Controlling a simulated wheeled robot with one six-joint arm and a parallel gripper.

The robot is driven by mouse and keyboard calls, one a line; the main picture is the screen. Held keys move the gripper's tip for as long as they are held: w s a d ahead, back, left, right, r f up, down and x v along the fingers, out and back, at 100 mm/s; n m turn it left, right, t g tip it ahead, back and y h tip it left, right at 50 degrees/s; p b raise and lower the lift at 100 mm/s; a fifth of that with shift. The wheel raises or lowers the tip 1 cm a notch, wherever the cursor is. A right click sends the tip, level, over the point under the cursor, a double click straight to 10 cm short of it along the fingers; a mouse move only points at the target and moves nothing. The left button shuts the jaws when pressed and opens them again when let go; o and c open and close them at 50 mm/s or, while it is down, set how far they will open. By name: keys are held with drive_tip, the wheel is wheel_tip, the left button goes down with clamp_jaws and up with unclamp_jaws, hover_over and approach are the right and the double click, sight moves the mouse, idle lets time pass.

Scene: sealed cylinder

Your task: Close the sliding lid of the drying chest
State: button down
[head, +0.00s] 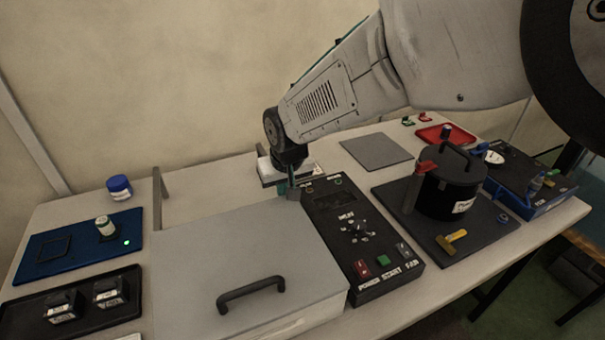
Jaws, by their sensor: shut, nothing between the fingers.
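The drying chest shows at the front centre of the head view. Its flat grey sliding lid (235,238) carries a dark bar handle (251,290) near its front edge. I cannot tell from this view how much of the chest's opening the lid covers. A black control panel (362,240) with buttons and a knob adjoins the lid on the right. My gripper (289,192) is shut and empty, pointing down near the lid's back right corner and the panel's back end. It is well behind the handle; whether it touches the lid is unclear.
A white box (267,172) stands behind my gripper. A dark post (157,188) rises at the back left. A black pot (452,185) stands on a dark mat at the right with a yellow-handled tool (451,240). Blue (60,252) and black (25,312) trays lie left.

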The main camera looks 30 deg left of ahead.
drive_tip(key=shift+s+d+f, duration=0.1)
drive_tip(key=shift+d+f, duration=0.05)
drive_tip(key=shift+d, duration=0.05)
idle(0.3)
